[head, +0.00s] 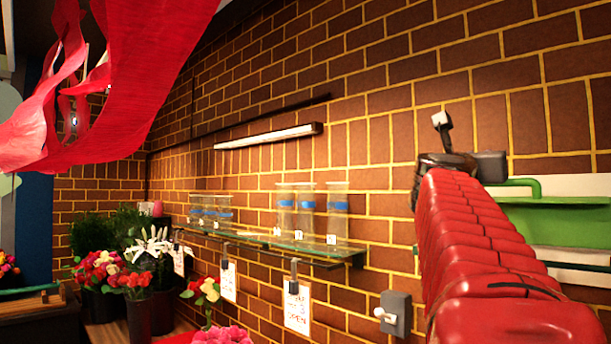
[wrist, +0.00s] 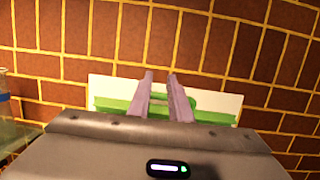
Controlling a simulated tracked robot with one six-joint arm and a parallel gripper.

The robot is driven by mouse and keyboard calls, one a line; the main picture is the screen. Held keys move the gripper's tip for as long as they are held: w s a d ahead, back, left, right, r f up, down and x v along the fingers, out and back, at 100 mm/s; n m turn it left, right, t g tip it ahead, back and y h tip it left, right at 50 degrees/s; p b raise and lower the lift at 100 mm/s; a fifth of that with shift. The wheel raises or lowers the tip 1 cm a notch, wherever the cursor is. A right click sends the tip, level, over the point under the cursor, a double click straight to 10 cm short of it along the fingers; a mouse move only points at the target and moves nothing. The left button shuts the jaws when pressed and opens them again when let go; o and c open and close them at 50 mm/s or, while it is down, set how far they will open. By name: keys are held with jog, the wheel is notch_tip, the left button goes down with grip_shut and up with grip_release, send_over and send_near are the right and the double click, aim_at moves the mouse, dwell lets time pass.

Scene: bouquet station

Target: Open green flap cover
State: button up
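The green flap cover (head: 565,222) is on the brick wall at the right of the head view, with a green bar-like handle (head: 522,182) at its upper left. A white panel (head: 590,187) shows behind it. My red arm hides its left part. In the wrist view, the green flap (wrist: 205,103) lies beyond my gripper (wrist: 160,76). The two pale fingers stand apart, with green and white visible between them, and hold nothing. I cannot tell whether the fingers touch the flap. In the head view the fingers are not clearly visible.
A glass shelf (head: 270,240) with several clear cylinders is on the wall left of my arm. A grey switch box (head: 395,313) is below it. Red fabric (head: 140,70) hangs at upper left. Flowers (head: 105,270) stand at lower left.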

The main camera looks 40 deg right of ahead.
jog(key=shift+o, duration=0.3)
jog(key=w+f+n, duration=0.2)
jog(key=w, duration=0.4)
jog(key=shift+w+a+f+y, duration=0.15)
jog(key=shift+w+y, duration=0.2)
jog(key=shift+y, duration=0.05)
jog(key=n+g+y, duration=0.1)
jog(key=n+g, duration=0.7)
jog(key=n, duration=0.1)
send_near(508, 184)
jog(key=w+a, duration=0.2)
jog(key=a, duration=0.1)
jog(key=shift+s+d+n+y, duration=0.1)
jog(key=shift+s+n+y, duration=0.2)
jog(key=shift+s+n, duration=0.5)
jog(key=shift+w+d, duration=0.15)
jog(key=x, duration=1.3)
jog(key=shift+d+r, duration=0.3)
jog(key=shift+c, duration=0.3)
grip_shut()
